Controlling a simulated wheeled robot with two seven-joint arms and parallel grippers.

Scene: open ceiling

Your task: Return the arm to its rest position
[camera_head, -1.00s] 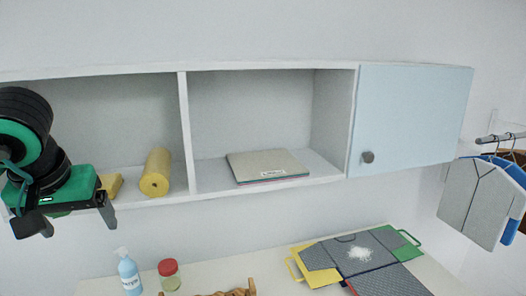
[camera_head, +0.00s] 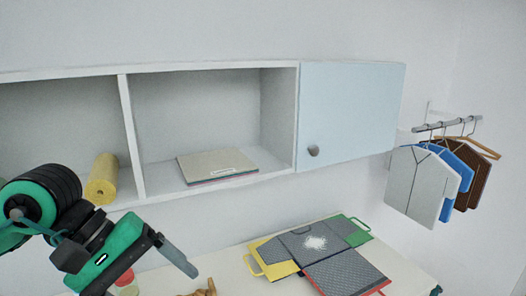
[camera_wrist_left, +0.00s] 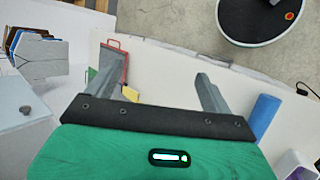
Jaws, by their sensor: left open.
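My left arm comes in from the left in the head view, with its green and black left gripper (camera_head: 160,268) in front of the shelf's lower left and above the counter. In the left wrist view the two grey fingers of the left gripper (camera_wrist_left: 158,85) stand wide apart with nothing between them. The gripper is open and empty. It partly hides the red-lidded jar (camera_head: 127,284) on the counter. My right gripper is in neither view.
A wall shelf (camera_head: 185,68) holds a yellow roll (camera_head: 102,180) and flat boards (camera_head: 217,165); its blue door (camera_head: 350,110) is shut. Garments (camera_head: 422,185) hang at right. Open floor shows in the wrist view.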

